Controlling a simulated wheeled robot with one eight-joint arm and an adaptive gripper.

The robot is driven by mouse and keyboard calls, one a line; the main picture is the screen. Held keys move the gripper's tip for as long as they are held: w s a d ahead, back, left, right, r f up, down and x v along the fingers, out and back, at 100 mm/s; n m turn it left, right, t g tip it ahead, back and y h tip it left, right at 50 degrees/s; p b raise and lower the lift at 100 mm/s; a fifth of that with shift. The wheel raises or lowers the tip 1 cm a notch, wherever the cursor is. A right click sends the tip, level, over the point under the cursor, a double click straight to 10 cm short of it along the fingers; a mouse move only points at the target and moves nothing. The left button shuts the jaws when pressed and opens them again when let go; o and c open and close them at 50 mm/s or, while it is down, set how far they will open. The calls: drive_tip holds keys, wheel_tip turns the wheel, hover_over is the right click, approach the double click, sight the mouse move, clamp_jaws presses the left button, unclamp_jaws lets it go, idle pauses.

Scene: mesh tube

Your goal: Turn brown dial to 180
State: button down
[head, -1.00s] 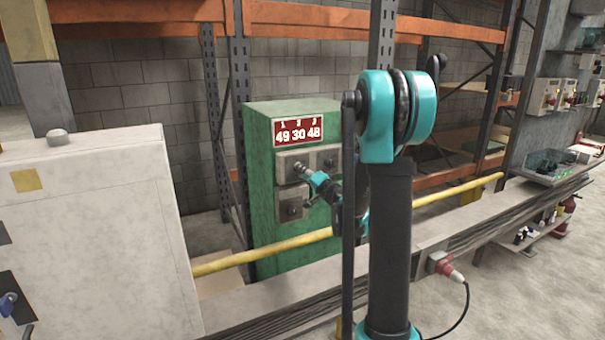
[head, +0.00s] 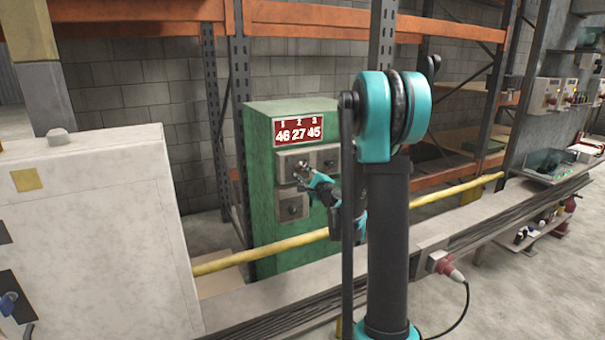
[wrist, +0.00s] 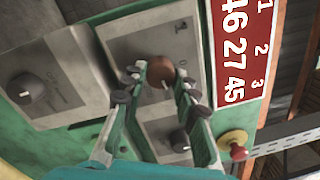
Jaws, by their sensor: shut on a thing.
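The brown dial (wrist: 160,72) is on a grey panel in the wrist view. My gripper (wrist: 160,84) has one finger on each side of it and is shut on it. In the head view my gripper (head: 302,172) is at the upper left panel of the green cabinet (head: 262,225) and hides the dial. The red display (head: 299,132) on the cabinet reads 46, 27, 45 under columns 1, 2, 3. The same red display shows at the right of the wrist view (wrist: 238,50). The dial's angle cannot be read clearly.
A black dial (wrist: 25,88) sits on a panel to the left in the wrist view, and another (wrist: 180,140) is close below my fingers. A red knob (wrist: 238,150) is at lower right. A yellow rail (head: 420,198) runs in front of the cabinet.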

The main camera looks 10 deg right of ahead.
drive_tip(key=shift+m, duration=1.1)
drive_tip(key=c, duration=1.2)
unclamp_jaws()
drive_tip(key=shift+o, duration=0.2)
drive_tip(key=shift+s, duration=0.1)
drive_tip(key=r+v, duration=0.1)
drive_tip(key=v, duration=1.1)
drive_tip(key=shift+f, duration=0.5)
drive_tip(key=shift+a, duration=0.1)
